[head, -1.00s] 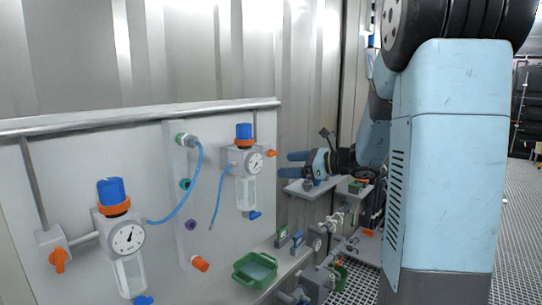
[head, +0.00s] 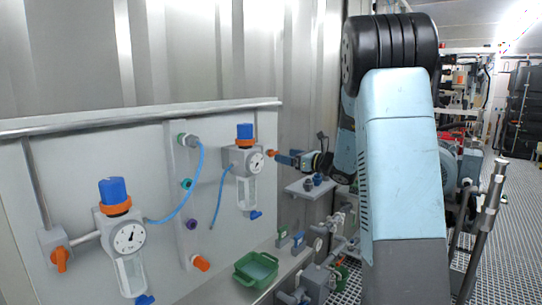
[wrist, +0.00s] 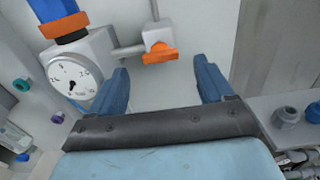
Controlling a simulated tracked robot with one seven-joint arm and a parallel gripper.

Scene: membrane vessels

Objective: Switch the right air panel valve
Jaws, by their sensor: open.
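The right valve has an orange handle (head: 271,153) on a grey block, to the right of the right regulator (head: 244,159) on the white panel. In the wrist view the orange handle (wrist: 161,54) lies just beyond the fingertips, between the two blue fingers. My gripper (head: 285,159) points left at the valve, with its tips close to the handle. In the wrist view my gripper (wrist: 162,72) is open with nothing between its fingers.
The left regulator (head: 129,236) and left orange valve (head: 61,259) are on the panel's left. A blue hose (head: 190,190) hangs between the regulators. A green tray (head: 256,268) sits below. A small grey shelf (head: 309,188) with blue fittings is under my gripper.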

